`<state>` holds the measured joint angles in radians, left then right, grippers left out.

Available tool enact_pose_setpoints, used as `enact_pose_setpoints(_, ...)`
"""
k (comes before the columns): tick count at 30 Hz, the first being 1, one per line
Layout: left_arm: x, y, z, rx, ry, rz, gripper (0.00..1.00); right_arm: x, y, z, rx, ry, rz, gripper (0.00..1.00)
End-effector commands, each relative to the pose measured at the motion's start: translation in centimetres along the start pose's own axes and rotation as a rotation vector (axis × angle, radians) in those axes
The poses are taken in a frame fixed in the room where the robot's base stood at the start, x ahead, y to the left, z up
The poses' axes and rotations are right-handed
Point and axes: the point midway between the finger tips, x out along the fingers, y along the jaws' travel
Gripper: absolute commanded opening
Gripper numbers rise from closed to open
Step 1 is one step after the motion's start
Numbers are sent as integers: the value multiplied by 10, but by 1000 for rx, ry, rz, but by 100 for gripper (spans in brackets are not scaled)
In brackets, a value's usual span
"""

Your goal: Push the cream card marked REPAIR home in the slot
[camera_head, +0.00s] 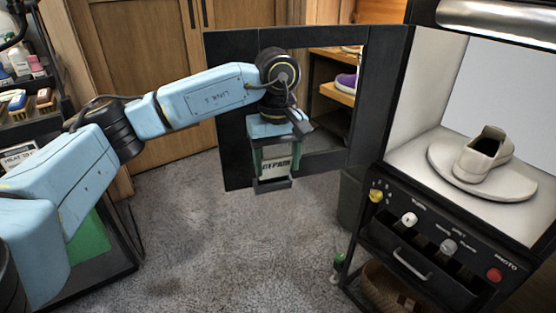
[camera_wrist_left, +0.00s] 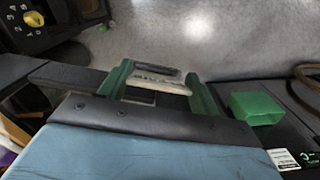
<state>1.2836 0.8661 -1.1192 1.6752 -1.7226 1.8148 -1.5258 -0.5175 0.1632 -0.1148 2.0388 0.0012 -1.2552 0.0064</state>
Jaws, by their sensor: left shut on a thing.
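The cream card marked REPAIR (camera_head: 275,168) hangs below my left wrist, in front of the black door frame. My left gripper (camera_head: 273,163) is shut on it, with a green finger at each side edge. A dark slot holder (camera_head: 272,185) shows at the card's lower end. The card's bottom edge seems to be in or against it; how deep it sits I cannot tell. My right gripper is not in view.
The black door (camera_head: 226,110) stands open beside a photo booth. The booth holds a pale shoe (camera_head: 485,152) on a round turntable (camera_head: 510,185), above a panel of knobs. Grey carpet (camera_head: 215,240) is clear below the door. A green block (camera_wrist_left: 256,108) shows in the left wrist view.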

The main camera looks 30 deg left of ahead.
Motion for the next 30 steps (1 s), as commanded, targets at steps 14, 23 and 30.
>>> enact_pose_setpoints(14, 3, 0, -1, 0, 0, 0, 43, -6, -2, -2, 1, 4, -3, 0)
enact_pose_setpoints(23, 3, 0, -1, 1, 0, 0, 43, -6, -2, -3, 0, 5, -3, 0)
enact_pose_setpoints(30, 3, 0, -1, 1, 0, 0, 43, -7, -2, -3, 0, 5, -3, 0)
